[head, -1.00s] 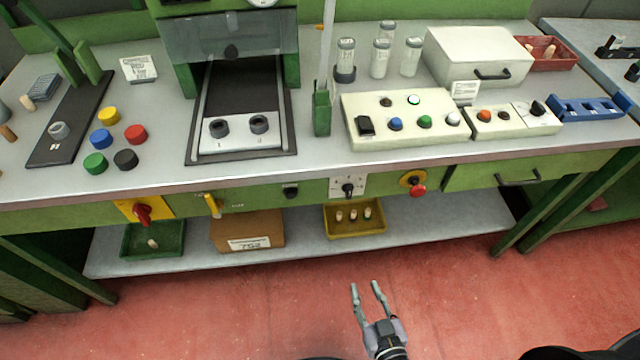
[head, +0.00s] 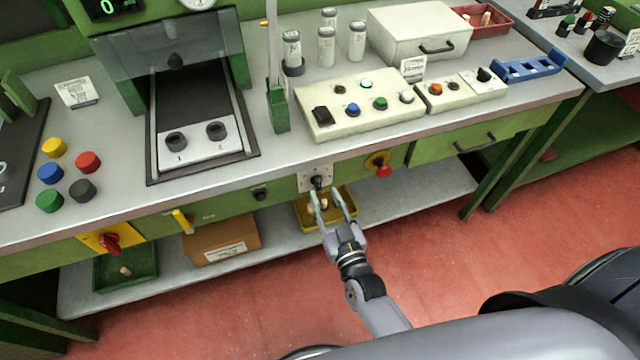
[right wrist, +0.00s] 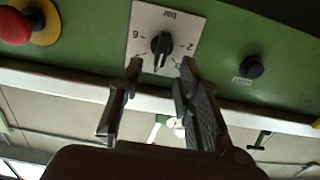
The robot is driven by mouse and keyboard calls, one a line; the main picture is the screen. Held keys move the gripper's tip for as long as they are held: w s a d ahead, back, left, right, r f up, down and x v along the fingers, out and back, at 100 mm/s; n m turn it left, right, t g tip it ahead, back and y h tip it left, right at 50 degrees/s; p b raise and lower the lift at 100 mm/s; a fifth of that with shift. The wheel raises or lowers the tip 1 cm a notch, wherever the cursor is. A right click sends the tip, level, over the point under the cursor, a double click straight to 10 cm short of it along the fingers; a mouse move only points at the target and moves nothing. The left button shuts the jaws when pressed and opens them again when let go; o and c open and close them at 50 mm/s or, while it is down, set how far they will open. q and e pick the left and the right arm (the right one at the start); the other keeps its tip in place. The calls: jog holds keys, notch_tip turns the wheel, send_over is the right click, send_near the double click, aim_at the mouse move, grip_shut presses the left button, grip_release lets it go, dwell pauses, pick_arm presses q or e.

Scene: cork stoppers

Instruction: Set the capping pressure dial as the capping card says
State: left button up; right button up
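The pressure dial (head: 317,181) is a black pointer knob on a white plate on the bench's green front panel. In the right wrist view the dial (right wrist: 161,45) shows inverted "bar", "6" and "2" marks; its pointer narrows toward the bottom, near a mark I cannot read. My right gripper (head: 325,194) is open just in front of the dial. In the right wrist view its fingertips (right wrist: 161,64) stand either side of the knob's lower end, apparently not gripping it. Cards stand left (head: 77,93) and by the white box (head: 412,68); their text is too small to read. My left gripper is out of view.
A red mushroom button (head: 383,170) on a yellow disc is close right of the dial. A black knob (head: 260,194) is to its left. A yellow tray (head: 302,212) with corks sits on the shelf below. A drawer (head: 475,143) is further right.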

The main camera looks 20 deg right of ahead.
aim_at(319, 185)
jog(key=shift+w, duration=2.3)
grip_shut()
